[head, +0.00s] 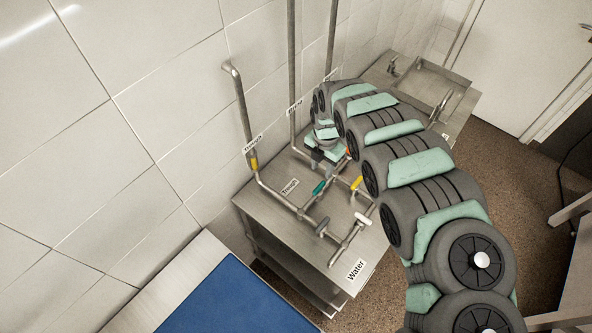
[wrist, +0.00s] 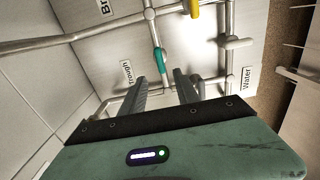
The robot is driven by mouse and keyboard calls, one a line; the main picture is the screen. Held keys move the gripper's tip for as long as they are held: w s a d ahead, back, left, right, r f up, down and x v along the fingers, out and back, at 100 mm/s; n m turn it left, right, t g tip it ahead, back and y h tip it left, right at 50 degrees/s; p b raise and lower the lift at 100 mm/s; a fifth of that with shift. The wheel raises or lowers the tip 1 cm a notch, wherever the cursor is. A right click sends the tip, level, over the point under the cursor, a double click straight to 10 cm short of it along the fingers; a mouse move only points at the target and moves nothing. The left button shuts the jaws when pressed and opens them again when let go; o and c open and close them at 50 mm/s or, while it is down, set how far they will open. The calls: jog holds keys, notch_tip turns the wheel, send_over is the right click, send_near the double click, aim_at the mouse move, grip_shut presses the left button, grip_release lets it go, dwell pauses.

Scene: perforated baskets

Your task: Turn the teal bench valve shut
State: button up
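The teal valve handle (head: 318,187) sits on the pipework over the steel bench (head: 258,200), near a "Trough" label. In the wrist view the teal handle (wrist: 158,61) lies just beyond my fingertips, near the middle of the gap between them. It appears roughly in line with its pipe. My gripper (wrist: 161,75) is open, with two dark fingers apart and nothing between them that I can make out. In the head view my gripper (head: 318,156) is partly hidden by my arm, above and behind the teal handle. I cannot tell whether a finger touches it.
Other handles are close by: a yellow one (head: 356,183), a grey one (head: 322,226), a white one (head: 362,218) and a yellow one on the wall-side pipe (head: 254,163). A "Water" label (head: 357,270) marks the bench front. Upright pipes (head: 292,70) stand along the tiled wall.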

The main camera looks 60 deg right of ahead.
aim_at(319, 186)
notch_tip(319, 186, down, 10)
jog(key=shift+w+a+r, duration=0.1)
jog(key=shift+r, duration=0.1)
jog(key=shift+f, duration=0.65)
grip_shut()
dwell(0.4)
